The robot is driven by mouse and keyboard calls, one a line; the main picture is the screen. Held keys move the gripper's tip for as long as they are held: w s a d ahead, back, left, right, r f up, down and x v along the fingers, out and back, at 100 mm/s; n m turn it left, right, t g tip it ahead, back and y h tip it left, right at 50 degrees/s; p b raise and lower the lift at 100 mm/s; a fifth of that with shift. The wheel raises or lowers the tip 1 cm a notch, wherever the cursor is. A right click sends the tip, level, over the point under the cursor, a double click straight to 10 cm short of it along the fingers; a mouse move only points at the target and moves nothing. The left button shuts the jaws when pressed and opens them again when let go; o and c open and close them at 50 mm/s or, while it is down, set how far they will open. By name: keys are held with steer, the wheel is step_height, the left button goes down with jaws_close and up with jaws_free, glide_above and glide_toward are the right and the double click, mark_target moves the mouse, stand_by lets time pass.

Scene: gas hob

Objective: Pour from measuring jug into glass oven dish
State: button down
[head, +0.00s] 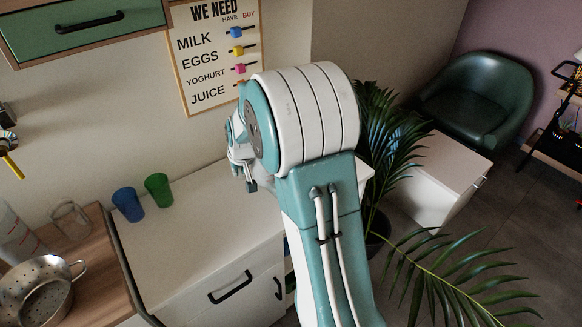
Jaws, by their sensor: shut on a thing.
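My arm rises through the middle of the head view and bends over at the top. The part of it beyond the bend is mostly hidden, and I cannot make out the fingers of my gripper or anything in them. A whitish, see-through container (17,238) with faint reddish marks stands at the left edge, partly cut off. I cannot tell whether it is the measuring jug. I see no glass oven dish.
A metal colander (35,290) and a clear glass vessel (70,222) stand on the wooden worktop (103,285). A blue cup (128,204) and a green cup (158,189) stand on the white counter (190,245), otherwise largely clear. A plant (440,275) spreads right of my arm.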

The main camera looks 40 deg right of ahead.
steer(key=shift+f+h, duration=0.4)
steer(key=shift+f, duration=0.05)
steer(key=shift+d, duration=0.1)
steer(key=shift+r, duration=0.1)
steer(key=shift+r, duration=1.95)
